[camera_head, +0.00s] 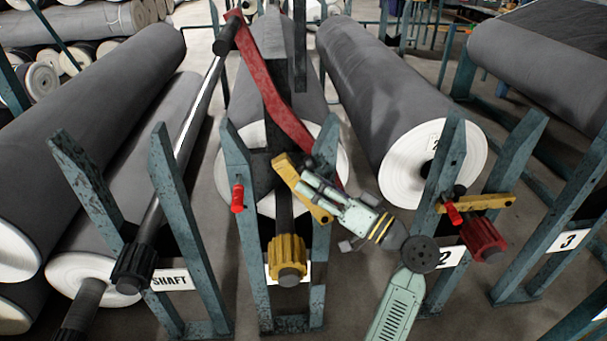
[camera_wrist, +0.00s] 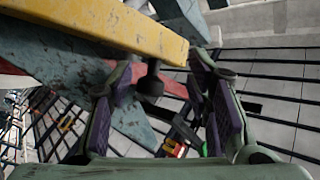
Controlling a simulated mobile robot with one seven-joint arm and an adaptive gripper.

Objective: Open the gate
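The gate is a yellow bar (camera_head: 287,172) at the middle rack. It slants down to the right between the two blue posts, above a yellow ribbed shaft end (camera_head: 287,258). In the wrist view the yellow bar (camera_wrist: 100,27) crosses the upper left, with a dark round knob (camera_wrist: 150,84) hanging below it. My gripper (camera_head: 306,178) reaches in from the lower right and overlaps the bar in the head view. In the wrist view its fingers (camera_wrist: 160,78) are apart, with the knob between them near the tips. I cannot tell whether either finger touches it.
A red handle (camera_head: 237,198) sits on the middle rack's left post. A red arm (camera_head: 275,85) slants behind the rack. The right rack has its own level yellow bar (camera_head: 487,202) and a red ribbed end (camera_head: 482,237). Large grey rolls (camera_head: 385,90) lie on both sides.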

